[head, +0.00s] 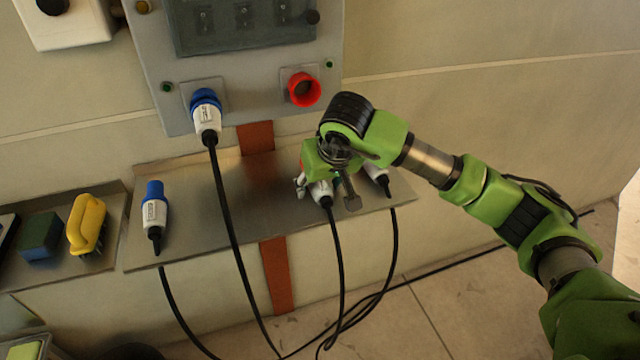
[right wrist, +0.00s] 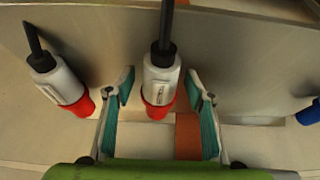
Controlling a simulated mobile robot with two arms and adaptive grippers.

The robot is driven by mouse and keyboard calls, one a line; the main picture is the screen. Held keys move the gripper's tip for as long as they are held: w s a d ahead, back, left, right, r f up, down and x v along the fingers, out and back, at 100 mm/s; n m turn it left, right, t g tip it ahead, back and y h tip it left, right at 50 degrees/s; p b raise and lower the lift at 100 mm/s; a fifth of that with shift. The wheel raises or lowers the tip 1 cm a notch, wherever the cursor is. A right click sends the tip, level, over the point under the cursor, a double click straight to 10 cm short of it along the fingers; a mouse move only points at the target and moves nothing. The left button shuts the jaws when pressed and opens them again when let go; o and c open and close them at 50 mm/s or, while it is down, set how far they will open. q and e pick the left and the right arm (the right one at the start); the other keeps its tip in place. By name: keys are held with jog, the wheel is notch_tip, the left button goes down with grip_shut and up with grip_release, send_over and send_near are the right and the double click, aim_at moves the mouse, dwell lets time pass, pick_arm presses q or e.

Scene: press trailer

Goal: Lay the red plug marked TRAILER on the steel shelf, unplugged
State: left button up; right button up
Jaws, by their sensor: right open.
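A red plug with a white body (head: 321,191) lies on the steel shelf (head: 190,218), unplugged, its black cable hanging over the front edge. It also shows in the right wrist view (right wrist: 160,80), between the open fingers of my right gripper (head: 327,188), with a gap on each side. A second red plug (head: 376,173) lies beside it on the shelf; in the right wrist view (right wrist: 62,86) it is left of the fingers. The labels are too small to read, so I cannot tell which is TRAILER. The red socket (head: 303,89) on the panel is empty. My left gripper is out of view.
A blue plug (head: 206,112) sits in the panel's blue socket, its cable crossing the shelf. Another blue plug (head: 154,212) lies at the shelf's left end. A yellow brush (head: 87,224) and a dark green block (head: 40,238) are on the tray further left.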

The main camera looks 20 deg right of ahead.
jog(key=v, duration=1.2)
